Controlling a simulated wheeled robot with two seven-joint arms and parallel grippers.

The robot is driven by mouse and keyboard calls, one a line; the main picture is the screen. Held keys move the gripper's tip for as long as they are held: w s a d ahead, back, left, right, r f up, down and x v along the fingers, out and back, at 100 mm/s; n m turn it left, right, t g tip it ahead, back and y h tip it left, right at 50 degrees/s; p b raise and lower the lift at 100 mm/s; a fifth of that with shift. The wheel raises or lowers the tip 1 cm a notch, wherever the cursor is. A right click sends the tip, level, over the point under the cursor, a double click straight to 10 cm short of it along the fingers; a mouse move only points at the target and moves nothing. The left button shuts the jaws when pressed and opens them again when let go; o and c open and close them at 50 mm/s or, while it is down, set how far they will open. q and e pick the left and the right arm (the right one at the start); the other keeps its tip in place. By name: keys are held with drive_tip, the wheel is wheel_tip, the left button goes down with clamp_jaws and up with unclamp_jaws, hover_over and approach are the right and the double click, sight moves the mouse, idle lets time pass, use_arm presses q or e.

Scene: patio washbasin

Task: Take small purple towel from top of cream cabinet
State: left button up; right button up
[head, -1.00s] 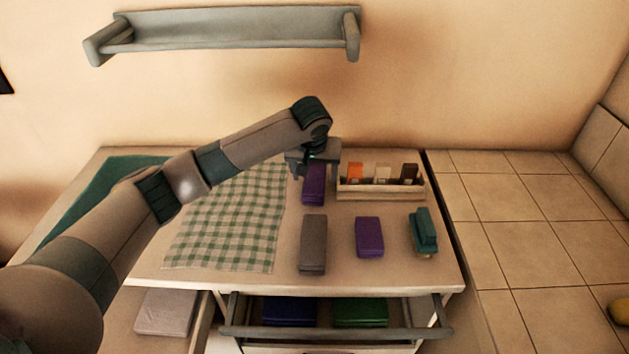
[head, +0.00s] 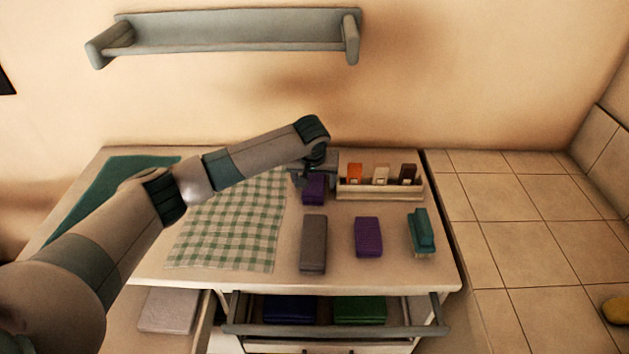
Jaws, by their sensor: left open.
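Two purple folded towels lie on top of the cream cabinet (head: 390,279). One purple towel (head: 314,190) is at the back, left of the small wooden box. The other purple towel (head: 368,237) lies nearer the front, right of a grey towel. My left gripper (head: 313,184) is open and low over the back purple towel, covering its far end. I cannot tell whether the fingers touch it. My right gripper is not in view.
A grey folded towel (head: 313,244), a teal brush (head: 421,232) and a green checked cloth (head: 232,220) lie on the top. The wooden box (head: 381,190) stands close to the gripper's right. An open drawer at the front holds a blue towel (head: 289,309) and a green towel (head: 359,310). A grey shelf (head: 236,29) hangs above.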

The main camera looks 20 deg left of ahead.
use_arm(q)
drive_tip(key=c, duration=1.1)
drive_tip(key=shift+c, duration=0.2)
drive_tip(key=shift+r, duration=0.1)
